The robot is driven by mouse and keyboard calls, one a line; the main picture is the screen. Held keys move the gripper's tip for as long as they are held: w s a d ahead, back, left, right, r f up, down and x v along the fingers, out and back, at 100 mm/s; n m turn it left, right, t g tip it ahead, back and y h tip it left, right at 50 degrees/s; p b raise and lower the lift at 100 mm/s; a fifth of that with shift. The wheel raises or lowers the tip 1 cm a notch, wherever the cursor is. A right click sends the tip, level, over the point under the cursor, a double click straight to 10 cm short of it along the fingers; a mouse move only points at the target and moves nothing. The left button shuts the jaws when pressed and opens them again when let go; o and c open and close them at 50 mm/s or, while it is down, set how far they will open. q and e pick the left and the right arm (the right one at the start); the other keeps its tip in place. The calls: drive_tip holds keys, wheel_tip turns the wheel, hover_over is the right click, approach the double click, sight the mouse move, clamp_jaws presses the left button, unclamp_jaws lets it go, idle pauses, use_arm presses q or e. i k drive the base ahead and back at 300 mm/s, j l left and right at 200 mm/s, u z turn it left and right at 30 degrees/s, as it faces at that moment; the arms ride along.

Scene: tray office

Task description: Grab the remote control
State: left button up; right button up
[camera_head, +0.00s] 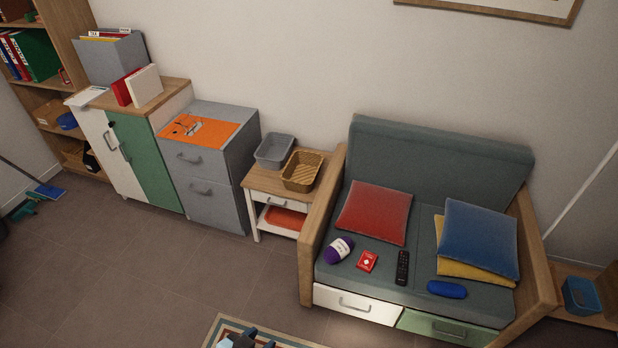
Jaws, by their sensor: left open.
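The remote control (402,267) is slim and black with small buttons. It lies on the grey-green seat of the sofa (440,155), near the front edge. A red card pack (367,261) lies to its left and a blue case (447,289) to its right. My left gripper (258,338) shows only in part at the bottom edge, over the rug, well to the left of the sofa front. It is open, with nothing seen between its fingers. It is apart from the remote. My right gripper is out of view.
A purple yarn ball (339,250), a red cushion (375,212) and a blue cushion (478,238) over a yellow one share the seat. Wooden armrests (321,225) flank it. A side table (259,179) with baskets stands left. The floor (150,270) in front of the cabinets is clear.

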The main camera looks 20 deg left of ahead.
sight(402, 270)
drive_tip(key=i+j, duration=0.15)
drive_tip(key=i, duration=1.2)
drive_tip(key=l+z, duration=0.05)
drive_tip(key=l, duration=0.05)
